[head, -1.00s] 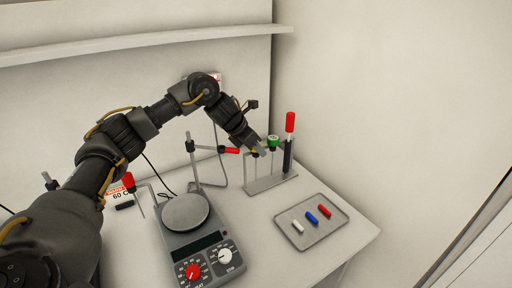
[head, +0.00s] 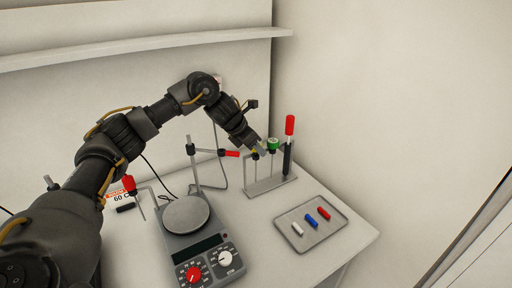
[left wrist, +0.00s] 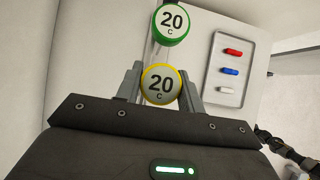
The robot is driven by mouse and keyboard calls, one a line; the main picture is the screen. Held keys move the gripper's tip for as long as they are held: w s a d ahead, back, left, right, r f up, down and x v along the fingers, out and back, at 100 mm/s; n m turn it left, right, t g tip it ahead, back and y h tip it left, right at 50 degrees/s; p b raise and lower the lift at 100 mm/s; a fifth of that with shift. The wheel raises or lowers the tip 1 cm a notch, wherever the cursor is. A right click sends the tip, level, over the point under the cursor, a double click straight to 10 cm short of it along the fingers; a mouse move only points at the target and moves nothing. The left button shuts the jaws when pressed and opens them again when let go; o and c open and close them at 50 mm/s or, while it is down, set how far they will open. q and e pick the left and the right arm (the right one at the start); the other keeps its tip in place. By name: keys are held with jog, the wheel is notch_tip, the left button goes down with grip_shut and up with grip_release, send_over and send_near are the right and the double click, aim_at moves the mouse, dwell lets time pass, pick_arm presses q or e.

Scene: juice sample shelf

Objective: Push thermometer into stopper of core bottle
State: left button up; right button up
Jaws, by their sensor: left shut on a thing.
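A yellow-rimmed dial thermometer (left wrist: 161,85) marked 20 C sits between the fingers of my left gripper (left wrist: 162,88) in the left wrist view. The gripper is shut on it. In the head view my left gripper (head: 257,149) is at the rack (head: 270,184), and the yellow dial (head: 254,154) is mostly hidden by the fingers. A green-rimmed dial thermometer (head: 272,144), also marked 20 C in the left wrist view (left wrist: 171,24), stands upright just beside it in the rack. I cannot make out the core bottle or its stopper. My right gripper is not in view.
A red-topped dark tool (head: 289,126) stands at the rack's right end. A tray (head: 325,237) holds white, blue and red pieces. A hotplate (head: 186,215) with a stand and red-handled clamp (head: 232,153) is left of the rack. A shelf (head: 130,43) runs above.

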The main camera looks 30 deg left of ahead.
pick_arm(q)
jog(key=shift+r, duration=0.1)
dwell(0.3)
notch_tip(320, 180, up, 13)
jog(key=p, duration=1)
dwell(1.7)
jog(key=shift+r, duration=0.15)
